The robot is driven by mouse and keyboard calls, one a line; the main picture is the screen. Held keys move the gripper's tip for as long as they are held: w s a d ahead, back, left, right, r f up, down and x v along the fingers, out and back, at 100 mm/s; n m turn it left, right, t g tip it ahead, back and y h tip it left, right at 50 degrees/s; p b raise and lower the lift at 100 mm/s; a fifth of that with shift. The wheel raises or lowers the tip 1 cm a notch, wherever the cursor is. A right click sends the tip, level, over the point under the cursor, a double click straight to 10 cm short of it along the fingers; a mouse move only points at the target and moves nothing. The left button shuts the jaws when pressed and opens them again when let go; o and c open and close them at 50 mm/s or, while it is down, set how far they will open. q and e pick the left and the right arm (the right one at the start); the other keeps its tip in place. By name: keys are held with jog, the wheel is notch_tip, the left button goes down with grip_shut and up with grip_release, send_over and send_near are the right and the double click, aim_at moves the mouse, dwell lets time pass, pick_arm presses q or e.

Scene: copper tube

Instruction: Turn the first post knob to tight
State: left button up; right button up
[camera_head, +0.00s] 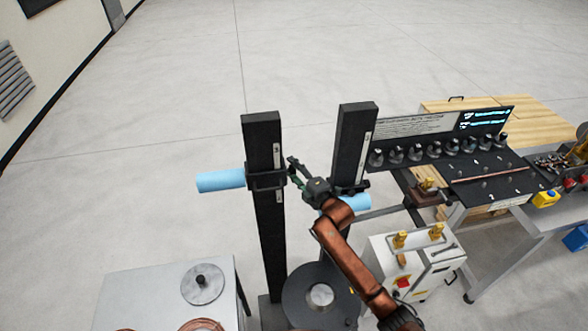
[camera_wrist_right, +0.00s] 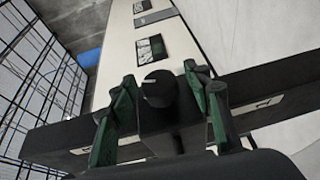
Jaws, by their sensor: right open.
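Two upright black posts with white scales stand in the head view, a left post (camera_head: 264,225) and a right post (camera_head: 352,145). The left post carries a dark collar (camera_head: 266,179) with a light blue roller (camera_head: 220,181) reaching left. My right gripper (camera_head: 295,172) is beside the collar, coming from the right. In the right wrist view the black post knob (camera_wrist_right: 158,88), with a white mark on its face, sits between the open green-sided fingers (camera_wrist_right: 158,78). The fingers appear apart from it; contact cannot be told. My left gripper is out of view.
The right post with another blue roller (camera_head: 357,202) is close to my right arm. A round dark base (camera_head: 305,305), a grey table (camera_head: 150,295) and a white control box (camera_head: 430,265) are below. A workbench (camera_head: 500,185) stands at the right. Open floor lies behind.

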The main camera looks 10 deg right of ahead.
jog(key=shift+c, duration=0.5)
jog(key=c, duration=1.1)
jog(key=shift+o, duration=0.2)
jog(key=g+p, duration=0.1)
jog(key=p, duration=0.2)
jog(key=m+g+h+p, duration=0.1)
jog(key=g+p, duration=0.1)
jog(key=p, duration=0.1)
jog(key=shift+d+r+p, duration=0.1)
jog(key=shift+r+p, duration=0.3)
jog(key=shift+w+g+p, duration=0.1)
jog(key=shift+g+p, duration=0.25)
jog(key=shift+g, duration=0.15)
jog(key=shift+f+m+g, duration=0.15)
jog(key=shift+m+g, duration=0.25)
jog(key=shift+g, duration=0.4)
jog(key=shift+g+h, duration=0.3)
jog(key=shift+g, duration=0.5)
jog(key=m+g, duration=0.1)
jog(key=g, duration=0.1)
jog(key=shift+f+g, duration=0.1)
jog(key=shift+g, duration=0.2)
jog(key=shift+f+m+g, duration=0.15)
jog(key=shift+m+g, duration=0.25)
jog(key=shift+g, duration=1.3)
